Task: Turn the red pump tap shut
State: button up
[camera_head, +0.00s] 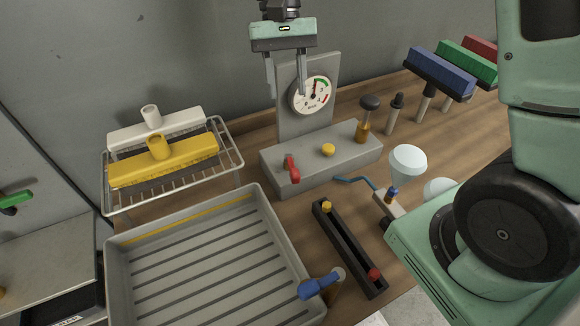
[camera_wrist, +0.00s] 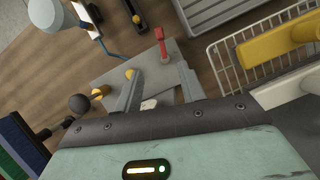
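The red pump tap (camera_head: 291,168) is a small lever on the front left of a grey pump block (camera_head: 345,158). In the wrist view the red tap (camera_wrist: 161,42) shows beyond the fingertips, clear of them. My gripper (camera_head: 286,92) hangs above and behind the tap, in front of the upright gauge plate. It also shows in the wrist view (camera_wrist: 158,78), its two fingers apart with nothing held. A round gauge (camera_head: 313,96) with red and green marks is on the plate. A yellow knob (camera_head: 328,150) sits on the block, right of the tap.
A brass valve with a dark knob (camera_head: 369,103) stands at the block's right end. A wire rack (camera_head: 237,126) holds white and yellow brush heads at left. A grey ribbed tray (camera_head: 268,200), a black slotted bar (camera_head: 346,242) and a blue-handled tap (camera_head: 318,286) lie in front.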

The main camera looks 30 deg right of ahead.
aim_at(294, 169)
jog(key=p+x, duration=0.2)
jog(key=x, duration=1.5)
jog(key=shift+r, duration=0.1)
grip_shut()
